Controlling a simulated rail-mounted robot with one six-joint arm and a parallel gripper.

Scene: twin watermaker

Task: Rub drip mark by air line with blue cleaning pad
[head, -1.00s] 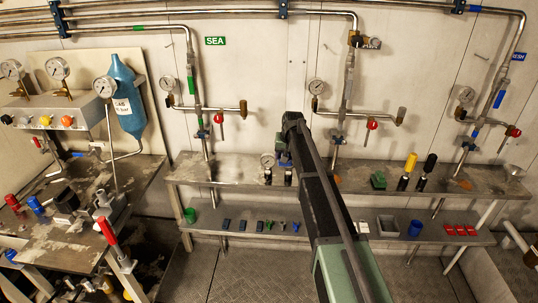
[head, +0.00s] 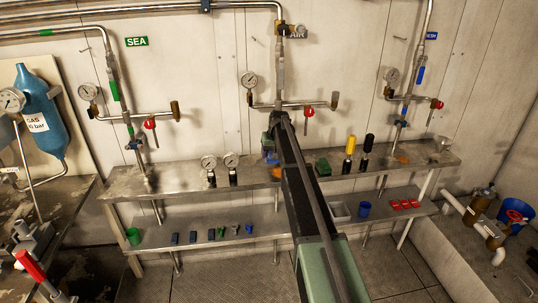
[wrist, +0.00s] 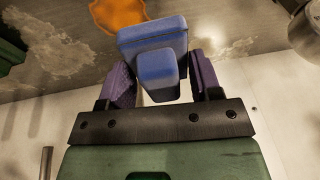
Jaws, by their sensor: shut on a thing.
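My gripper (wrist: 162,78) is shut on the blue cleaning pad (wrist: 150,38), which sits between its two purple finger pads in the wrist view. In the head view my gripper (head: 270,150) is over the upper metal shelf below the AIR line, partly hidden by my arm; a bit of blue shows there. An orange drip mark (wrist: 118,12) lies on the stained shelf top, just beyond the pad in the wrist view. It also shows in the head view (head: 276,172), left of my arm.
The upper shelf (head: 180,178) also bears two gauges (head: 220,168), a green block (head: 322,166), yellow- and black-topped bottles (head: 358,153) and another orange mark (head: 402,159). Pipes with red-handled valves (head: 308,112) run along the wall. The lower shelf (head: 270,222) holds small parts and cups.

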